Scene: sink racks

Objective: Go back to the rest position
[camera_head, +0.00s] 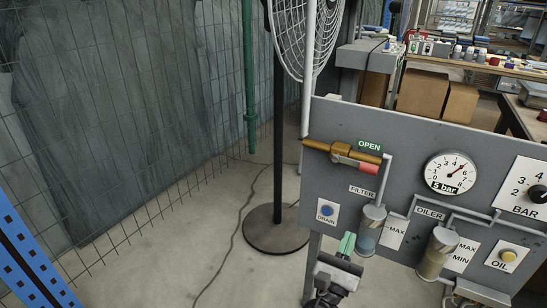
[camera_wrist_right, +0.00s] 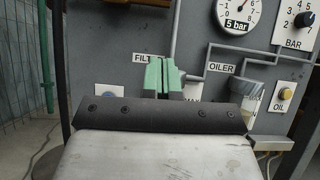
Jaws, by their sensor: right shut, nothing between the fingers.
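My right gripper (camera_head: 346,246) shows at the bottom of the head view, in front of the lower left part of a grey panel (camera_head: 415,135). Its green fingertips are together with nothing between them. In the right wrist view the shut green fingers (camera_wrist_right: 161,76) point at the panel and cover part of the FILTER label. The fingers look apart from the filter bowl (camera_head: 368,230), though the exact gap is hard to tell. My left gripper is not in view.
The panel carries a brass valve (camera_head: 343,153) by an OPEN label, a gauge (camera_head: 450,172), an oiler (camera_head: 437,252), a blue DRAIN button (camera_head: 326,211) and a BAR knob (camera_head: 537,193). A fan (camera_head: 276,229) stands behind. The floor (camera_head: 170,255) at left is clear.

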